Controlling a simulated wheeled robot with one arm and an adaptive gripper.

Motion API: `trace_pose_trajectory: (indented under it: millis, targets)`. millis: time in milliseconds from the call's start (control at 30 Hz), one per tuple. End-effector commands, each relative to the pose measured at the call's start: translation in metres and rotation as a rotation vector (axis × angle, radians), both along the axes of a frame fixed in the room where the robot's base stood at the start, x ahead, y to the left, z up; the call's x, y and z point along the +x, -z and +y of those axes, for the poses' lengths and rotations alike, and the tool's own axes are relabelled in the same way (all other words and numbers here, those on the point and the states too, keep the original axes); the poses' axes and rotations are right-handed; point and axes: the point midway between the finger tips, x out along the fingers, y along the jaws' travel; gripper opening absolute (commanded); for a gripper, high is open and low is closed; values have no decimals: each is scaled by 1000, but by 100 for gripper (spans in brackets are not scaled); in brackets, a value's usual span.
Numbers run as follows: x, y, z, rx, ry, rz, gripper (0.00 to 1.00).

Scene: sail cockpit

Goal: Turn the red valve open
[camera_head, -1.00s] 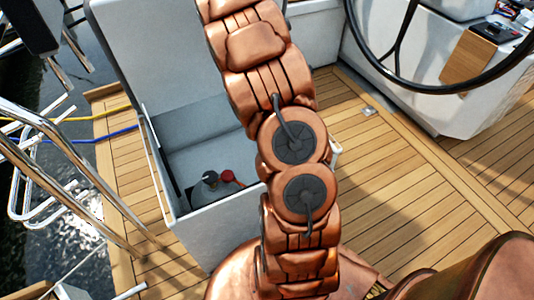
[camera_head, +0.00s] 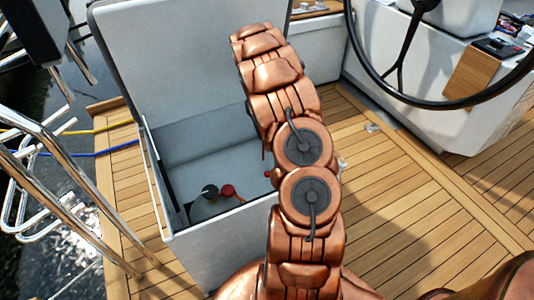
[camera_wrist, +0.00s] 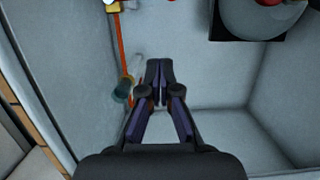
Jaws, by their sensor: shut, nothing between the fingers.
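A red knob-like part (camera_head: 228,191) sits beside a dark fitting (camera_head: 209,191) on top of a grey bottle in the open locker, in the head view. A second small red spot (camera_head: 267,173) shows at the edge of my arm. I cannot tell for sure which red part is the valve. In the wrist view my gripper (camera_wrist: 157,72) is shut and empty inside the locker. The bottle (camera_wrist: 262,18) is at the upper right, apart from the fingers, with red at the top edge. In the head view my gripper is hidden behind my arm.
The locker's wall (camera_head: 205,250) and raised lid (camera_head: 165,50) bound the space. In the wrist view, a red line (camera_wrist: 121,45) with a brass fitting (camera_wrist: 112,6) runs along the wall near a teal cylinder (camera_wrist: 122,89). A steering wheel (camera_head: 437,100) stands at the right.

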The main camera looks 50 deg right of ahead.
Motion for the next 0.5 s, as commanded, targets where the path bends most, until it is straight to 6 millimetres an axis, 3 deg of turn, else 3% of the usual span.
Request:
trace_pose_trajectory:
  millis: [167, 500]
  targets:
    - [-5, 20, 1, 0, 1, 1, 0]
    - [-19, 79, 7, 3, 1, 5, 0]
